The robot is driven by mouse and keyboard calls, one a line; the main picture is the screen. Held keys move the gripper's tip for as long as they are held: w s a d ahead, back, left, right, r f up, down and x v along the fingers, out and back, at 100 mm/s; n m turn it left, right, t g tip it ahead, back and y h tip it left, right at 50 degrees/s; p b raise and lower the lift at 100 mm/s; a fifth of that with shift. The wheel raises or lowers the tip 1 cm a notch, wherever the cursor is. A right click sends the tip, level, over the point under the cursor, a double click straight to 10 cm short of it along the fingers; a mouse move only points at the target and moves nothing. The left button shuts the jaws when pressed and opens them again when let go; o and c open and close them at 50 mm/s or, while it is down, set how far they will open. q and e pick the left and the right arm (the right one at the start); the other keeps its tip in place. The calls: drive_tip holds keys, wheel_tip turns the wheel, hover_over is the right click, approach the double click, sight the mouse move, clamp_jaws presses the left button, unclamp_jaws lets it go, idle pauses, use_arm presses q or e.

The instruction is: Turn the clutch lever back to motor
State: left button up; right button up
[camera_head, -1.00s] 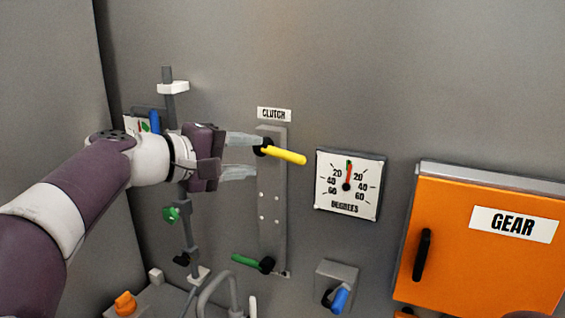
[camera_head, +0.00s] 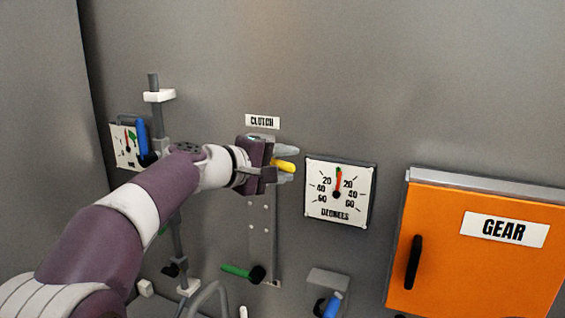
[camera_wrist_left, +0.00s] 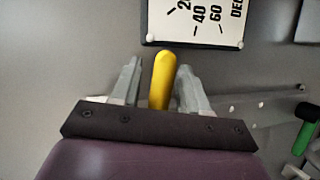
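The yellow clutch lever (camera_head: 284,166) sticks out from the grey clutch plate under the CLUTCH label (camera_head: 262,121). My left gripper (camera_head: 288,164) is at the lever, with one finger above it and one below it in the head view. In the left wrist view the yellow lever (camera_wrist_left: 164,80) stands between the two open fingers (camera_wrist_left: 156,82), with a small gap visible on each side. The lever's pivot is hidden behind the gripper. My right gripper is not in view.
A green lever (camera_head: 243,272) sits low on the same plate. A DEGREES dial (camera_head: 337,192) is just right of the gripper, its red needle near the top. A blue handle (camera_head: 142,139) is at left.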

use_arm(q)
clamp_jaws()
drive_tip(key=shift+a+f+m+y+b, duration=0.1)
drive_tip(key=shift+f+m+y+b, duration=0.3)
drive_tip(key=shift+f+m+b, duration=0.25)
drive_tip(key=shift+w+a+f+m+y, duration=0.15)
drive_tip(key=shift+a+f+m+y, duration=0.25)
drive_tip(key=shift+m+y, duration=0.4)
drive_tip(key=shift+d, duration=0.1)
drive_tip(key=shift+o, duration=0.5)
unclamp_jaws()
